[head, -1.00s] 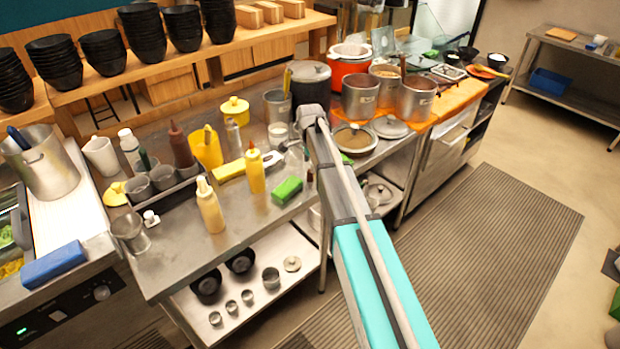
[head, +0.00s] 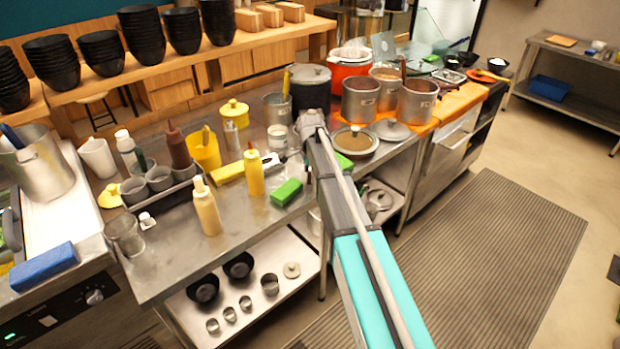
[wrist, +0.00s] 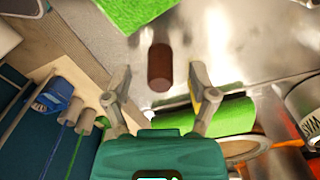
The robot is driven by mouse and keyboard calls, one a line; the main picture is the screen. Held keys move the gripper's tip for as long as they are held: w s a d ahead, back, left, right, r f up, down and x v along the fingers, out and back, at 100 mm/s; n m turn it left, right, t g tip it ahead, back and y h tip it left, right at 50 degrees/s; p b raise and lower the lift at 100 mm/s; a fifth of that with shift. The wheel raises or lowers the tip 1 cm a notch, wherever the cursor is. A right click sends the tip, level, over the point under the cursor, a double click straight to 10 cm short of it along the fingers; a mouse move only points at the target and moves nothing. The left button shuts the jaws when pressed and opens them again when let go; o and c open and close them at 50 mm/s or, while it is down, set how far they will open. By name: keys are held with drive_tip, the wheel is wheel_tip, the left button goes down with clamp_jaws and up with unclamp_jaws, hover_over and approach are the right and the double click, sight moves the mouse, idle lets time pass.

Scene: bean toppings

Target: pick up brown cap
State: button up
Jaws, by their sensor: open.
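The brown cap (wrist: 160,68) is a small dark brown cylinder on the bright metal counter, in the upper middle of the wrist view. My gripper (wrist: 159,82) is open, with one finger on each side of the cap's line. Nothing is held, and the cap shows free of both fingers. In the head view my arm reaches over the counter, and its wrist hides much of the gripper and the surface there. I cannot clearly make out the cap in the head view.
A green sponge (head: 287,192) lies near the counter's front edge; a green block (wrist: 135,10) shows close to the cap. Another green thing (wrist: 228,116) is beside the right finger. A yellow bottle (head: 253,172) and a cream bottle (head: 207,208) stand to the left.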

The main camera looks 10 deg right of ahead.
drive_tip(key=c, duration=0.8)
drive_tip(key=shift+r, duration=0.1)
wheel_tip(320, 180, up, 3)
drive_tip(key=p, duration=0.3)
drive_tip(key=shift+f, duration=0.2)
drive_tip(key=s+r+p, duration=0.3)
drive_tip(key=s, duration=0.1)
drive_tip(key=s+r+p, duration=0.3)
drive_tip(key=s, duration=0.2)
drive_tip(key=s+r+p, duration=0.4)
drive_tip(key=s, duration=0.1)
drive_tip(key=shift+d+r, duration=0.1)
drive_tip(key=shift+d, duration=0.15)
